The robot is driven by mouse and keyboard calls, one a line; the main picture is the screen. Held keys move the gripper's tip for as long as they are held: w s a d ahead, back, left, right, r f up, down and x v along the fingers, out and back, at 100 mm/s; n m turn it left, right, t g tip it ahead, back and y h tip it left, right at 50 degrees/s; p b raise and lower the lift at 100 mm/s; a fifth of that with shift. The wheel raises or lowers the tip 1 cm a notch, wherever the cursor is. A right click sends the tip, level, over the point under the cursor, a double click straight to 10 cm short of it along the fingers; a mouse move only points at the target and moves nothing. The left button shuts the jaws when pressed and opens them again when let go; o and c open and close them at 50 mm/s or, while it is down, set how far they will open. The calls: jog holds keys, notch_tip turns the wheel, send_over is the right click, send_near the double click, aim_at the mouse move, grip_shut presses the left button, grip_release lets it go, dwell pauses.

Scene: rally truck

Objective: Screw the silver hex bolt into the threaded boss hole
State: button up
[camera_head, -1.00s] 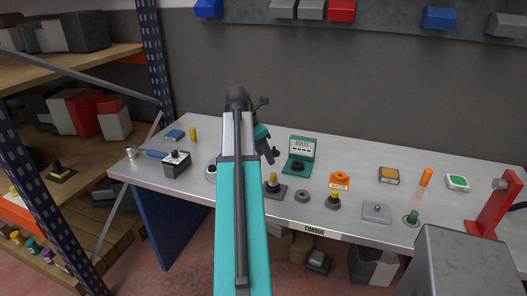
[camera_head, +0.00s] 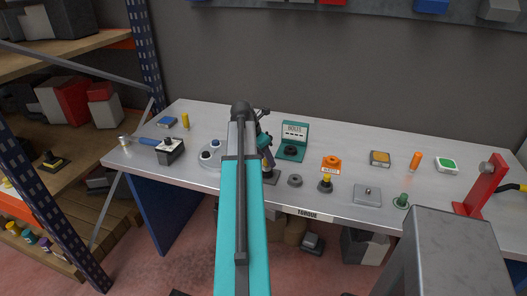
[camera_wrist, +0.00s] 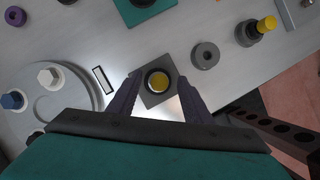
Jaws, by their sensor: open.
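A pale silver hex-headed bolt (camera_wrist: 49,77) stands on a round grey tray (camera_wrist: 75,108) left of the gripper, beside a blue-topped one (camera_wrist: 13,101). A grey ring-shaped boss with a hole (camera_wrist: 205,56) lies right of the gripper and also shows in the head view (camera_head: 295,181). I cannot tell if its hole is threaded.
A green BOLTS stand (camera_head: 293,140) is behind the gripper. A red stand (camera_head: 482,185) is at far right. Shelves are at left.

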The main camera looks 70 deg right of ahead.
jog(key=shift+x, duration=0.95)
jog(key=c, duration=1.1)
jog(key=shift+m+p, duration=0.3)
jog(key=shift+p, duration=0.3)
jog(key=shift+c, duration=0.2)
jog(key=shift+m+y, duration=0.3)
jog(key=shift+m, duration=0.2)
jog(key=shift+f, duration=0.1)
jog(key=shift+p, duration=0.4)
